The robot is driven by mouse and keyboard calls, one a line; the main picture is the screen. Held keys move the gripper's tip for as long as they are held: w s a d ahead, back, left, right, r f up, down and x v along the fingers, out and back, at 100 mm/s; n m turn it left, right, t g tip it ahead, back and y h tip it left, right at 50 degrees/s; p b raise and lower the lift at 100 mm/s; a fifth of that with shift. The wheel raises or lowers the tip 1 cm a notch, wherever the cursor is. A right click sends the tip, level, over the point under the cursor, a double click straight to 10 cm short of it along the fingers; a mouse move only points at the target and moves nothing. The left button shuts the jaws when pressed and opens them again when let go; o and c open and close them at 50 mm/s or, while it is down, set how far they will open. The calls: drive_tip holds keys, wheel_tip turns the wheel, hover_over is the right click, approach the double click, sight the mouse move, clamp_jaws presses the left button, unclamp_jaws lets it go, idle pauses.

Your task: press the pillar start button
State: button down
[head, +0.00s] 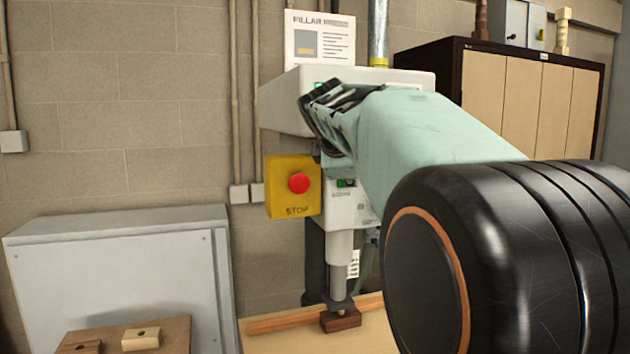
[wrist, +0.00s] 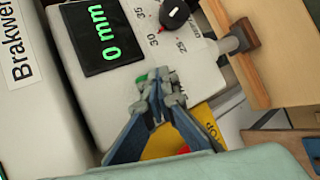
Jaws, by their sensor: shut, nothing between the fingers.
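The pillar press (head: 285,98) has a white housing against the brick wall, under a sign starting "PILLAR". A small green button (wrist: 141,78) shows on the housing's white face in the wrist view, partly hidden by a fingertip. My gripper (wrist: 163,88) is shut and empty, its grey fingertips together right beside the button. I cannot tell whether they touch it. In the head view my gripper (head: 325,100) is in front of the housing and covers much of its face. Only a sliver of green shows above it.
A yellow stop box (head: 295,206) with a red button (head: 299,183) hangs just below my gripper. The display (wrist: 100,35) reads 0 mm, near a black knob (wrist: 174,14). A grey cabinet (head: 120,265) stands left; a dark cabinet (head: 453,75) stands right.

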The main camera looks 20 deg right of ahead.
drive_tip(key=shift+s+b, duration=0.45)
drive_tip(key=shift+s, duration=0.4)
drive_tip(key=shift+f, duration=0.1)
drive_tip(key=s+b, duration=0.2)
drive_tip(key=s, duration=0.3)
drive_tip(key=shift+d, duration=0.1)
idle(0.4)
